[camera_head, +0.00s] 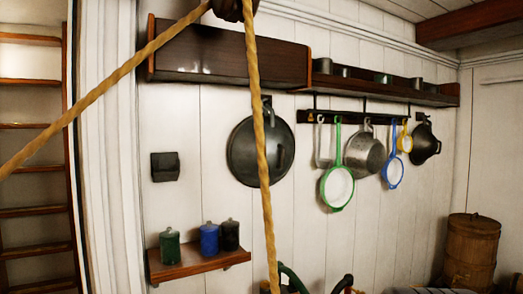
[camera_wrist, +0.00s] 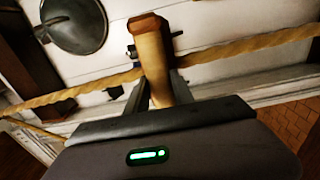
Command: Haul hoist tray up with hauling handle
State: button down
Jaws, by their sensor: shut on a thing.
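The hauling handle (camera_wrist: 152,62), a light wooden bar with a darker brown end, stands upright in the middle of the wrist view. My gripper (camera_wrist: 158,84) is shut on it, one dark finger on each side. The hoist rope (camera_wrist: 235,47) crosses the wrist view at the handle and runs out to both sides. In the head view the rope (camera_head: 262,150) hangs from a dark block (camera_head: 232,9) at the top edge, and another length slants down to the left. The head view does not show my gripper or the handle. The hoist tray is in neither view.
A dark wall shelf (camera_head: 230,52) has hanging pans and strainers under its right part. A large dark lid (camera_head: 255,150) hangs behind the rope. A small shelf (camera_head: 200,262) holds three canisters. A ladder (camera_head: 35,170) stands left, a wooden barrel (camera_head: 470,252) right.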

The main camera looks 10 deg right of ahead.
notch_tip(320, 180, down, 15)
jog(key=d, duration=0.1)
jog(key=shift+s+d+r, duration=0.15)
jog(key=shift+s, duration=0.3)
